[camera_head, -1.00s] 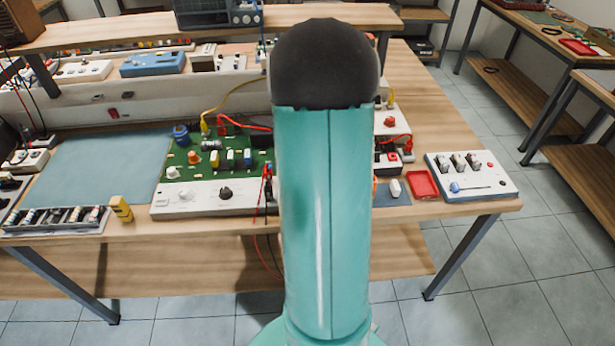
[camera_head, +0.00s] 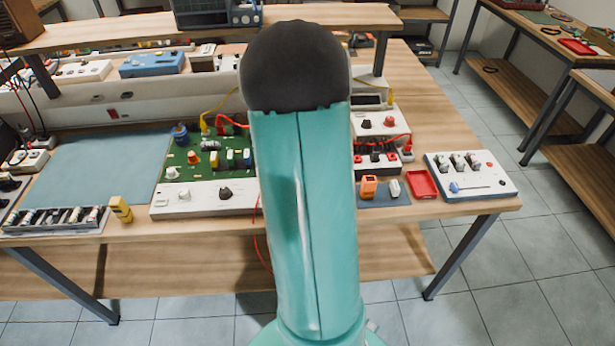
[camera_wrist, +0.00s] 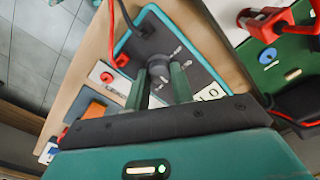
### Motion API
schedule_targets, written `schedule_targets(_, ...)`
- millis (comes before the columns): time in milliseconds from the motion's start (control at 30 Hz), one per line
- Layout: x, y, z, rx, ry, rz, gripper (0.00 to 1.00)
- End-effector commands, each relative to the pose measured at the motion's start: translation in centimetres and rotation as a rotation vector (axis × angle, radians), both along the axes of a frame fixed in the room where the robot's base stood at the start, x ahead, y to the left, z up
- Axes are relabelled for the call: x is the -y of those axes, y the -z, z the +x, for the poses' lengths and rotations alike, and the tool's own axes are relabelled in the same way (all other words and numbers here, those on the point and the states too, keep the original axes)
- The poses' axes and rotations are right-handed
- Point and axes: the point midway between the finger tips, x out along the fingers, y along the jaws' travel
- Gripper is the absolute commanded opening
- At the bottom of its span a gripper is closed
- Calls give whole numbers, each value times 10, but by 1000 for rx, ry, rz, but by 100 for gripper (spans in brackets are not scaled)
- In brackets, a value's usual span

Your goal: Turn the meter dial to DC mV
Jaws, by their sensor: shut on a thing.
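In the wrist view the meter (camera_wrist: 147,45) is a dark grey panel with a teal border, lying face up on the wooden bench. Its round black dial (camera_wrist: 186,66) has small white marks around it. My gripper (camera_wrist: 162,75) is shut on the dial, with one green finger on each side of it. A pale display with dark characters (camera_wrist: 209,92) shows beside the fingers, partly cut off by my gripper body. The dial's exact setting cannot be read. In the head view my arm hides the meter and my gripper.
A green circuit board (camera_head: 205,160) with leads and a white panel (camera_head: 190,201) lie left of my arm. To the right are an orange device (camera_head: 369,188), a red tray (camera_head: 422,185) and a white switch box (camera_head: 472,176). Red leads (camera_head: 258,235) hang off the front edge.

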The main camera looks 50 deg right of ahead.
Motion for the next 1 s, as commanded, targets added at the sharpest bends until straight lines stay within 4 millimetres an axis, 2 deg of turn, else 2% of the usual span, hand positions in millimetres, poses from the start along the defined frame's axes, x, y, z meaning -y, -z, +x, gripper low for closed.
schedule_targets(333,1,-1,0,1,1,-2,1)
schedule_targets(367,1,-1,0,1,1,-2,30)
schedule_targets(433,0,-1,0,1,1,-1,44)
schedule_targets(467,0,-1,0,1,1,-1,46)
schedule_targets(767,0,-2,0,1,0,-1,46)
schedule_targets(867,1,-9,1,2,0,-3,46)
schedule_targets(1000,1,-32,1,4,-1,-4,46)
